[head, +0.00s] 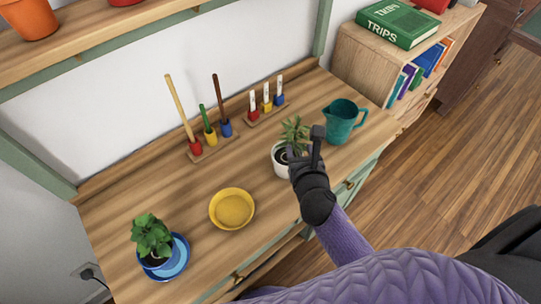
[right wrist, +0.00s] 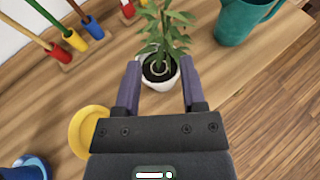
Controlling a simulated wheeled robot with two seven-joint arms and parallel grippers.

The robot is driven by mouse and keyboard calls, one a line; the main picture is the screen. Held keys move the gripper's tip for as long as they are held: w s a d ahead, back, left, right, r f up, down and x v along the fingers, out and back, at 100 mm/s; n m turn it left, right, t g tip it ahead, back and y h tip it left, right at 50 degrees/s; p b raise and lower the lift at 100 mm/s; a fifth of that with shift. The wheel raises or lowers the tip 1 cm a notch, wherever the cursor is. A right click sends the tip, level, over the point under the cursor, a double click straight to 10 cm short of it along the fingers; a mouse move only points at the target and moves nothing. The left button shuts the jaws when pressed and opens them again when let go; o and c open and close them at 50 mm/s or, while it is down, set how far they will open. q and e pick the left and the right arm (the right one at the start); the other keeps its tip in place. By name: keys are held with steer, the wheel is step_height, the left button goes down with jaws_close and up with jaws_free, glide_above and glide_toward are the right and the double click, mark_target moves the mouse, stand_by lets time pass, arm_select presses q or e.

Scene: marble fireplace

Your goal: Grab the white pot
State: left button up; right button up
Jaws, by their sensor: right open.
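The white pot (head: 281,165) holds a green leafy plant and stands on the wooden tabletop, right of the middle of the head view. My right gripper (head: 307,145) is open and empty, at the pot's right and near side in the head view. Its two fingers also show in the right wrist view (right wrist: 161,85), apart on either side of the pot's near part. I cannot tell whether they touch it. My left gripper is not in view.
A teal pitcher (head: 340,122) stands right of the pot, a yellow bowl (head: 232,208) to its left. A plant on a blue saucer (head: 181,258) is at far left. Coloured holders with sticks (head: 211,136) stand behind. A bookshelf (head: 370,60) adjoins the table's right end.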

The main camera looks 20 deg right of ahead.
mark_target(296, 131)
steer(key=b+x, duration=0.1)
steer(key=x, duration=0.2)
steer(key=b+x, duration=0.1)
steer(key=x, duration=0.2)
steer(key=b+x, duration=0.1)
steer(key=x, duration=0.2)
steer(key=shift+w+d, duration=0.15)
steer(key=shift+d, duration=0.2)
steer(key=shift+r, duration=0.1)
steer(key=shift+c, duration=0.5)
jaws_close()
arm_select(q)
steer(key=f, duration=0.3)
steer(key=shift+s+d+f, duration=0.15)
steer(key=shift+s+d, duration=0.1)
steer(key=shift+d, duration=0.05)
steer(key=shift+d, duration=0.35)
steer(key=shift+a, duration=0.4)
